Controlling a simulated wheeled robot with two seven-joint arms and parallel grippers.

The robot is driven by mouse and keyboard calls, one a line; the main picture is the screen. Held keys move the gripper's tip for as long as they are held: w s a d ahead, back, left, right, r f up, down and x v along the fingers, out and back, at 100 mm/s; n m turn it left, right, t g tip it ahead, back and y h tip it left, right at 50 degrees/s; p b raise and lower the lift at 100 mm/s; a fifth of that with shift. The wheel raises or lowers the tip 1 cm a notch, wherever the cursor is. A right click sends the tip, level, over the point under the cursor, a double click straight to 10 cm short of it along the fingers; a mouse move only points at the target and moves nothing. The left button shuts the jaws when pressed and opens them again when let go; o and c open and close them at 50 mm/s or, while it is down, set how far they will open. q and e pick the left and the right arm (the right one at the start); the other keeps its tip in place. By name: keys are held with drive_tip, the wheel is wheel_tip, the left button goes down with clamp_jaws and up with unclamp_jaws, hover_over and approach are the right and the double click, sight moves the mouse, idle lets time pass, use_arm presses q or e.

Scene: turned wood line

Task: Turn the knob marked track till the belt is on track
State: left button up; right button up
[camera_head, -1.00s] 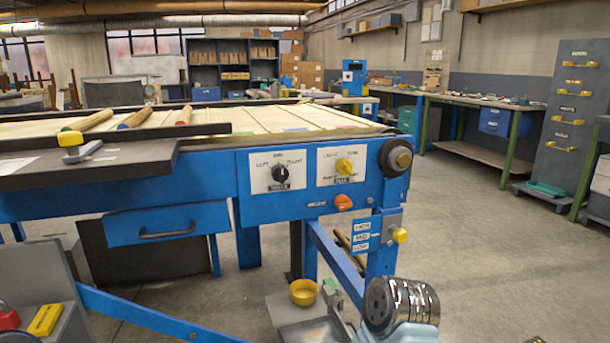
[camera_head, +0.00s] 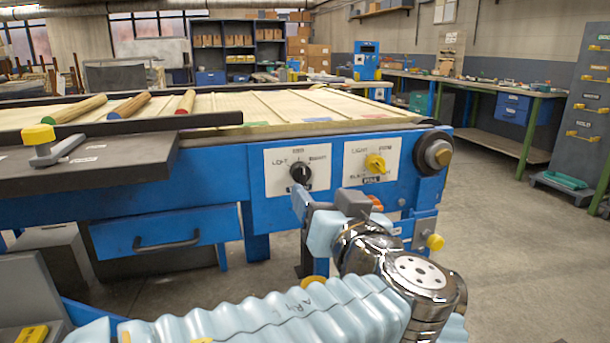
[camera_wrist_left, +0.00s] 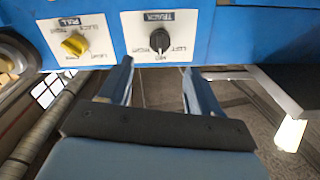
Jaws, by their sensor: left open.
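The black track knob (camera_head: 300,174) sits on a white plate on the blue front panel, with left, mid and right marks around it. It also shows upside down in the left wrist view (camera_wrist_left: 160,39), with the word TRACK on its plate. My left gripper (camera_head: 306,197) is just below and in front of the knob. In the left wrist view its open, empty fingers (camera_wrist_left: 160,80) point at the knob and stay apart from it. The pale belt (camera_head: 270,105) runs across the table top. My right gripper is not in view.
A yellow knob (camera_head: 375,164) on the neighbouring plate is close to the right. A round dark hub (camera_head: 436,151) is at the panel's right end. Several wooden sticks (camera_head: 130,105) lie on the belt at left. A drawer with a handle (camera_head: 166,240) is below.

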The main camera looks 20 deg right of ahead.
sight(304, 178)
use_arm(q)
drive_tip(key=w+p, duration=0.1)
drive_tip(key=w, duration=0.7)
drive_tip(key=shift+w+a+p, duration=0.15)
drive_tip(key=shift+w+p, duration=0.2)
drive_tip(key=shift+p, duration=0.05)
drive_tip(key=shift+c, duration=0.4)
drive_tip(key=shift+f, duration=0.1)
drive_tip(key=c, duration=1)
